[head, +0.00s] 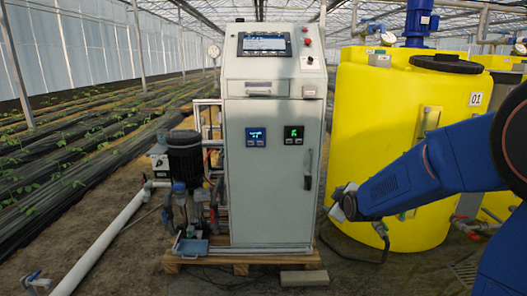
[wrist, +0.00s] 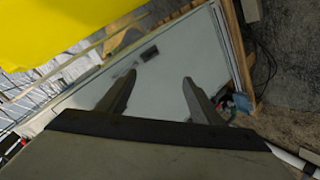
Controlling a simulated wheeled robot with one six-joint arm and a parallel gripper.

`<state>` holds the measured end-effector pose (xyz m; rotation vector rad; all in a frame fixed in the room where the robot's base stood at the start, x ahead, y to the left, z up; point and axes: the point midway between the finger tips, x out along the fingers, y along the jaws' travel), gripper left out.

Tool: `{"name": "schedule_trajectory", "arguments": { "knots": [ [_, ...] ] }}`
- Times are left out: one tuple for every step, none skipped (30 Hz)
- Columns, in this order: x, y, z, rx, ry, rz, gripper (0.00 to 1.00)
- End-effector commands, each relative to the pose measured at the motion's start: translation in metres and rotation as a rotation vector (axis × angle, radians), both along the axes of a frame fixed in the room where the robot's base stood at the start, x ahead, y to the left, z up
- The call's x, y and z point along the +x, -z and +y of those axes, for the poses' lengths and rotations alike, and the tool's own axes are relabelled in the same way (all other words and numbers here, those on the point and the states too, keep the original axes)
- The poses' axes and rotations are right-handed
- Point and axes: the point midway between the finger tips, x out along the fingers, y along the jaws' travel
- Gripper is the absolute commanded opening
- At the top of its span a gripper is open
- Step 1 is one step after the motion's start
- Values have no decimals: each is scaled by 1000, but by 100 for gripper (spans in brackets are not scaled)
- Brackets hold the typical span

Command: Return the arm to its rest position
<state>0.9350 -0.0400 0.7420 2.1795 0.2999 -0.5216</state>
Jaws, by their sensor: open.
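My blue arm reaches in from the right in the head view, in front of the yellow tank (head: 395,115). Its end, at about the tank's lower left side, is partly hidden by the arm itself. In the wrist view my gripper (wrist: 158,88) is open, its two dark fingers apart with nothing between them. Beyond the fingers is the pale cabinet (wrist: 165,75), seen at a tilt. The same grey cabinet (head: 265,180) stands upright left of the arm in the head view, apart from it.
A pump (head: 186,155) and pipes stand left of the cabinet. A white pipe (head: 100,245) runs along the ground. A grey block (head: 304,277) lies before the wooden pallet (head: 240,262). Plant rows (head: 75,150) lie behind left.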

Motion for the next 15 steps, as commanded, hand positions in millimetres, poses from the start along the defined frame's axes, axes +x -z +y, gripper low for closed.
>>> {"name": "schedule_trajectory", "arguments": {
  "knots": [
    [-15, -9, -2, 29, 16, 20, 59],
    [-24, -11, -2, 47, 26, 37, 59],
    [-36, -15, -3, 73, 40, 59, 59],
    [-45, -18, -4, 91, 52, 75, 59],
    [-55, -19, -5, 109, 63, 93, 59],
    [-67, -22, -6, 132, 79, 114, 59],
    [-77, -25, -7, 149, 90, 130, 59],
    [-86, -26, -7, 168, 103, 147, 59],
    [-100, -28, -9, 190, 121, 170, 59],
    [-110, -30, -9, 207, 134, 186, 59],
    [-120, -31, -10, 223, 147, 203, 59],
    [-133, -33, -11, 245, 167, 224, 59],
    [-144, -35, -12, 262, 182, 240, 59],
    [-154, -36, -13, 277, 197, 257, 59],
    [-168, -36, -14, 299, 217, 278, 59]
  ]
}}
